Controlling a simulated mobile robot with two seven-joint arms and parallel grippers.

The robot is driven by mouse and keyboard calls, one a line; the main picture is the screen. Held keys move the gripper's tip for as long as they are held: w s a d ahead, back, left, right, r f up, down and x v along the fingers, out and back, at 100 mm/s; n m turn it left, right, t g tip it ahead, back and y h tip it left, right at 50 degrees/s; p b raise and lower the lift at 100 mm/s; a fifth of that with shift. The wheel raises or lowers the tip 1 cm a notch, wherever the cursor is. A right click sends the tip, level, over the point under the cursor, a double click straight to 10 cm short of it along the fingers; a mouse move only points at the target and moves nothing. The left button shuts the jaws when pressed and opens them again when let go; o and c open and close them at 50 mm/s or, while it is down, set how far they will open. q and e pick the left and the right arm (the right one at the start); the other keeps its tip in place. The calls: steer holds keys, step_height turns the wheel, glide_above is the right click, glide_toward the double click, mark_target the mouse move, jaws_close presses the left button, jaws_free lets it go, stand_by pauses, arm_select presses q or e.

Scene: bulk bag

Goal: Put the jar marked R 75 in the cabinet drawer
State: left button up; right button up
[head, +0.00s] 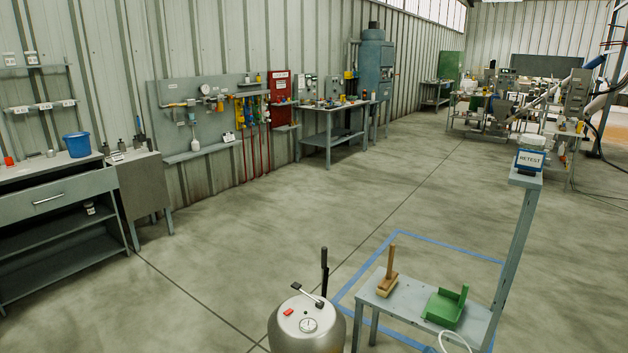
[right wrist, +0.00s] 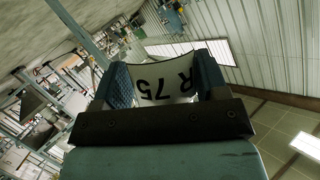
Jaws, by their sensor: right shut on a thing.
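My right gripper (right wrist: 167,78) shows only in the right wrist view. It is shut on a pale jar (right wrist: 172,88) whose label reads R 75, upside down in that view. The jar sits between the two blue-grey fingers, and its lower part is hidden by the dark gripper bar. Neither gripper shows in the head view, so I cannot see my right gripper's place relative to the drawer.
A blue bucket (head: 77,145) stands on the worktop above the drawer. A steel vessel (head: 307,325) and a low table (head: 405,305) with a brush and green scoop stand in front. Open floor (head: 240,230) lies between.

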steer(key=s+r+p, duration=0.1)
steer(key=r+p, duration=0.2)
steer(key=r, duration=0.1)
steer(key=s+r+p, duration=0.1)
steer(key=r+p, duration=0.1)
steer(key=r, duration=0.1)
steer(key=shift+s+d+p, duration=0.15)
steer(key=shift+s+p, duration=0.15)
steer(key=shift+p, duration=0.05)
steer(key=shift+s+r+p, duration=0.15)
steer(key=shift+r+p, duration=0.15)
